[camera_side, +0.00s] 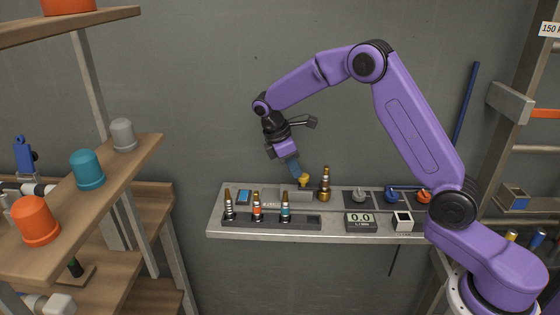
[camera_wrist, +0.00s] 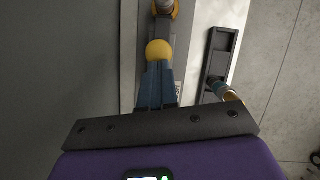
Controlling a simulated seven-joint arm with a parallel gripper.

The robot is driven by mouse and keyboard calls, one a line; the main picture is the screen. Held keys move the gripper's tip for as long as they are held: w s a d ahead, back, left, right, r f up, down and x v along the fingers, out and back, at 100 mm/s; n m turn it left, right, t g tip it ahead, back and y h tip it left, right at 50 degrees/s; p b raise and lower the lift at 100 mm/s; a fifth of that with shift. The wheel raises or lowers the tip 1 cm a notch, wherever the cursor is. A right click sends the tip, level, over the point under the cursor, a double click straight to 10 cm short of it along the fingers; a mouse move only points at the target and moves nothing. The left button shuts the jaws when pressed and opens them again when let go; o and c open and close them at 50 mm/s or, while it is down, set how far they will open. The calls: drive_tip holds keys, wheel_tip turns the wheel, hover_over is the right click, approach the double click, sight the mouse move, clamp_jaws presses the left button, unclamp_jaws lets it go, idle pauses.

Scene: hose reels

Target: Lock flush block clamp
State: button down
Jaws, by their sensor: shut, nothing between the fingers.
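The flush block (camera_side: 297,197) is a grey block on the bench, with a yellow knob (camera_side: 304,178) above it that looks like its clamp handle. A brass fitting (camera_side: 324,187) stands upright at its right end. My gripper (camera_side: 297,172) points down from the upper left, its blue fingers closed with nothing between them. Its tips are right at the knob; I cannot tell whether they touch. In the wrist view the round yellow knob (camera_wrist: 159,49) is just beyond the fingertips (camera_wrist: 157,70). The fingers hide part of the block, and I cannot tell the clamp's state.
A dark rack (camera_side: 272,221) with several upright nozzles runs along the bench (camera_side: 225,232) front. A gauge reading 0.0 (camera_side: 361,222) and a white square box (camera_side: 402,221) stand to the right. Wooden shelves (camera_side: 150,150) with coloured cups are at left.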

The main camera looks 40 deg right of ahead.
drive_tip(key=shift+w+a+r, duration=2.5)
drive_tip(key=shift+a+r, duration=1.65)
drive_tip(key=shift+r, duration=0.4)
drive_tip(key=x, duration=0.3)
drive_tip(key=d+x, duration=0.1)
drive_tip(key=x, duration=0.3)
drive_tip(key=s+r+x, duration=0.1)
drive_tip(key=x, duration=0.2)
drive_tip(key=shift+s+d+f, duration=0.1)
drive_tip(key=shift+d+f, duration=0.3)
drive_tip(key=shift+d, duration=0.15)
drive_tip(key=shift+s+d, duration=0.4)
drive_tip(key=shift+d, duration=0.25)
drive_tip(key=shift+s+d, duration=0.8)
drive_tip(key=shift+d, duration=0.2)
